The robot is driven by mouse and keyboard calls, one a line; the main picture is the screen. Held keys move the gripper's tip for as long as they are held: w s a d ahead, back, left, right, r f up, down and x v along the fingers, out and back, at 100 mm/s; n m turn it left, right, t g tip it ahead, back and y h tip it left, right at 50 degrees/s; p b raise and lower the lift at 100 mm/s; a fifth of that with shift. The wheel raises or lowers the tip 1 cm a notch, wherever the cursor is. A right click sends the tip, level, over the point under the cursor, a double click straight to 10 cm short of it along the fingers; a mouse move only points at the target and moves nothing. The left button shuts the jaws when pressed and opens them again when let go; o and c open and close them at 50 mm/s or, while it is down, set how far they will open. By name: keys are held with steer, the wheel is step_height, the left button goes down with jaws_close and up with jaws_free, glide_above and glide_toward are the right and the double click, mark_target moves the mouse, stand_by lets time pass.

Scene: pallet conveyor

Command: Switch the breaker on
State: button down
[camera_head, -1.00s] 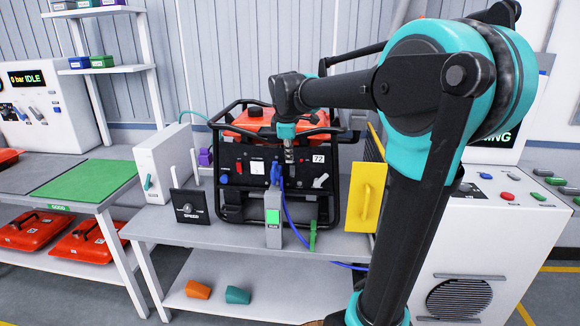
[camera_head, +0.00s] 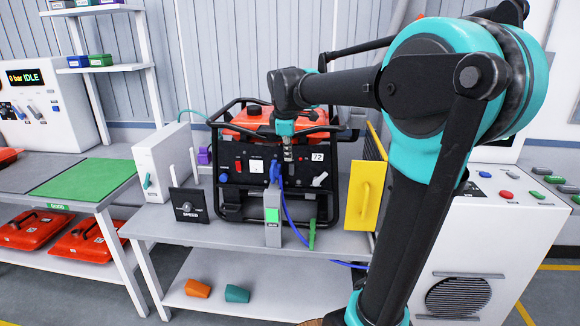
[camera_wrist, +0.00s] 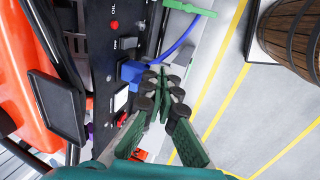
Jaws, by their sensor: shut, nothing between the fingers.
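The black front panel of the orange generator (camera_head: 262,125) carries several controls, and I cannot tell for sure which is the breaker. A small red switch (camera_head: 238,166), a white panel piece (camera_head: 257,167) and a blue plug (camera_head: 275,172) show on it. A light lever (camera_head: 320,180) sits at the panel's right. A small dark switch (camera_wrist: 127,42) sits beyond the plug, near a red OIL light (camera_wrist: 114,25).
A blue cable (camera_head: 292,222) hangs nearby. A yellow panel (camera_head: 366,195) stands right, a black SPEED box (camera_head: 188,205) left.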

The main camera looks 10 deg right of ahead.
mark_target(291, 173)
steer(key=w+d+f, duration=0.2)
steer(key=w+f, duration=0.5)
steer(key=f, duration=0.3)
stand_by(0.4)
steer(key=shift+w+f, duration=0.1)
steer(key=shift+w, duration=0.15)
steer(key=shift+r, duration=0.85)
steer(key=shift+w, duration=0.1)
